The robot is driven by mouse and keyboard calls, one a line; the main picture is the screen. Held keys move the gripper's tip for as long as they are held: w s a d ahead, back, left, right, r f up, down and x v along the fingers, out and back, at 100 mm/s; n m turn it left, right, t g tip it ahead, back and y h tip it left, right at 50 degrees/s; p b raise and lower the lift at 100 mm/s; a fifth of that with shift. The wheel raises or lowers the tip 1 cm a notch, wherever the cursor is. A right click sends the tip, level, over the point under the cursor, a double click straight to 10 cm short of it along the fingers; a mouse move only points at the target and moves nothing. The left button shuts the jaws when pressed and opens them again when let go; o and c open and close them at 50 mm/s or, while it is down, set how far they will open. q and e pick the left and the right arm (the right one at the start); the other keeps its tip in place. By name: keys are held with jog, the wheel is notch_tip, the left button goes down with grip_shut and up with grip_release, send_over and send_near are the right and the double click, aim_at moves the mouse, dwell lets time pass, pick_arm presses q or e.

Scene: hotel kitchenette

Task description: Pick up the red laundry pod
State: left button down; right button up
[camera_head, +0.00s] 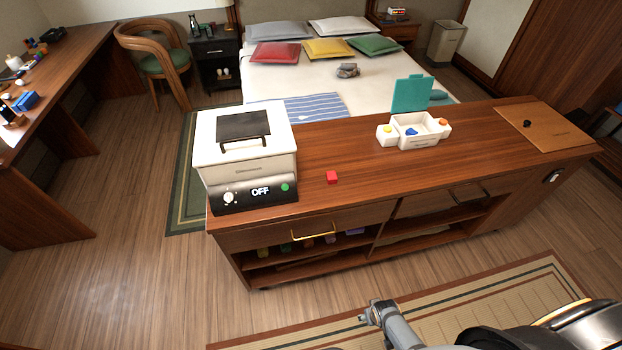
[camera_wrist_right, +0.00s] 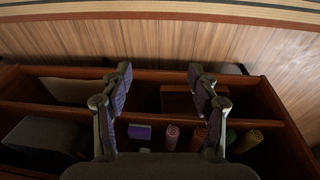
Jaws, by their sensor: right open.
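The red laundry pod (camera_head: 332,177) is a small red block lying on the wooden counter (camera_head: 350,150), right of a white appliance. My right gripper (camera_wrist_right: 158,80) shows in the right wrist view with its two fingers apart and nothing between them. Below it are the counter's open shelves, and the red pod is not seen in that view. In the head view a grey part of my own arm shows at the bottom, well apart from the pod. I cannot make out either gripper there.
The white appliance (camera_head: 245,155) reads OFF. A white box (camera_head: 418,143) with a raised teal lid holds a blue piece, with yellow and orange pieces at its sides. A wooden board (camera_head: 545,128) lies at the right. The counter around the pod is clear. Shelves hold rolled items (camera_wrist_right: 171,136).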

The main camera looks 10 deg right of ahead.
jog(key=w+a+r+t, duration=0.1)
jog(key=w+a+r, duration=0.1)
jog(key=w+r, duration=1.25)
jog(key=shift+m+t, duration=0.3)
jog(key=shift+t, duration=0.3)
jog(key=w+r, duration=0.4)
jog(key=r, duration=0.1)
jog(key=w+a+r, duration=0.1)
jog(key=w+r, duration=0.3)
jog(key=r, duration=0.2)
jog(key=w+r, duration=0.4)
jog(key=r, duration=0.1)
jog(key=shift+a+r+b, duration=0.25)
jog(key=shift+b, duration=0.05)
send_near(332, 176)
jog(key=shift+y, duration=0.3)
jog(key=x, duration=0.4)
jog(key=shift+s+d+f, duration=0.15)
jog(key=shift+s+d, duration=0.1)
jog(key=shift+d, duration=0.05)
jog(key=shift+w+x, duration=0.15)
jog(key=shift+x, duration=1.15)
jog(key=shift+w+x, duration=0.2)
jog(key=shift+x, duration=1.1)
jog(key=shift+a, duration=0.1)
jog(key=c, duration=1)
jog(key=shift+r, duration=0.25)
